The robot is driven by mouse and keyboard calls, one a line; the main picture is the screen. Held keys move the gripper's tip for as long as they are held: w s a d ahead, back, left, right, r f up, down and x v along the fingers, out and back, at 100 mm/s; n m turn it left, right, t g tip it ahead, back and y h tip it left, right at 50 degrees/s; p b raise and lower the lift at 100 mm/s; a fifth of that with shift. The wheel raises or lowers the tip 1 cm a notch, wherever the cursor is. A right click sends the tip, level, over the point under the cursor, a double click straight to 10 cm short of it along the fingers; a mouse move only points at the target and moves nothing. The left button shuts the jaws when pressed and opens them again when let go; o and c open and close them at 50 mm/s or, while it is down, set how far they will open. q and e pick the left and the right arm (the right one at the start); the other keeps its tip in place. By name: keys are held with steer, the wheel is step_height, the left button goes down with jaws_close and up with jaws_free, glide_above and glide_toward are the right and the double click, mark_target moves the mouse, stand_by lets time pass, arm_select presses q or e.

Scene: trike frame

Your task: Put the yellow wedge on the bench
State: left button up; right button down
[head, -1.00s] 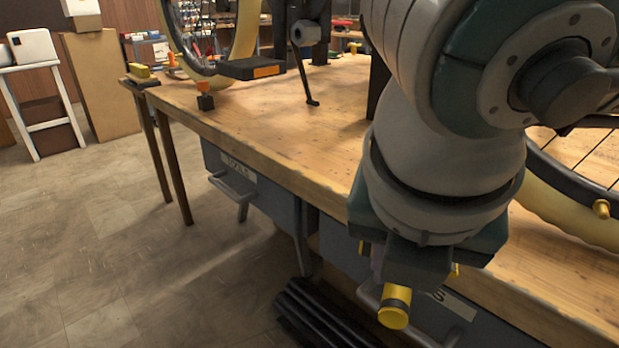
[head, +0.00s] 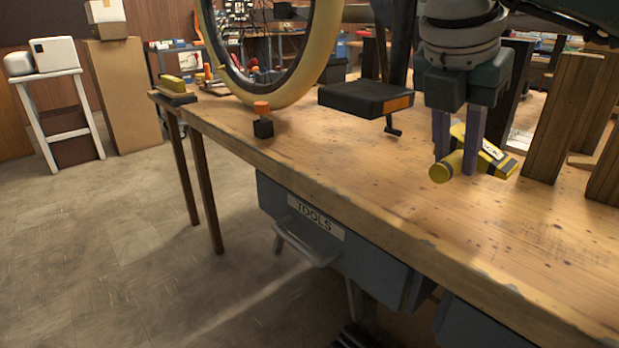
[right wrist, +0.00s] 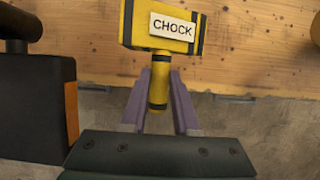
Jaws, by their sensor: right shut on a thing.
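The yellow wedge (head: 497,158), with black bands and a white label, hangs or rests over the bench top at the right of the head view. In the right wrist view the wedge (right wrist: 165,38) shows its "CHOCK" label and a round yellow handle pointing toward my gripper. My right gripper (head: 457,163) points down with its purple fingers either side of the handle, shut on it. The fingers also show in the right wrist view (right wrist: 160,82). I cannot tell whether the wedge touches the wooden bench (head: 380,210). My left gripper is not in view.
A black pedal-like block (head: 362,97) with an orange end is left of the wedge. Wooden uprights (head: 563,115) stand to its right. A wheel (head: 268,90) and a small orange-capped block (head: 263,122) are further left. The front of the bench top is clear.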

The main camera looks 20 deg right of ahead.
glide_above(444, 231)
steer(key=a, duration=0.1)
steer(key=f, duration=0.5)
steer(key=shift+s+a+b, duration=0.2)
steer(key=shift+s+b, duration=0.1)
steer(key=shift+b, duration=0.05)
steer(key=shift+f+b, duration=0.4)
steer(key=shift+f, duration=1.5)
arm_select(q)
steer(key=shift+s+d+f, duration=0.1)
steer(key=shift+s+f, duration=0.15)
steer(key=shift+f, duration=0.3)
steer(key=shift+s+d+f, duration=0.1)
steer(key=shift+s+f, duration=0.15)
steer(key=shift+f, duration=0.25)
arm_select(e)
steer(key=shift+w, duration=0.1)
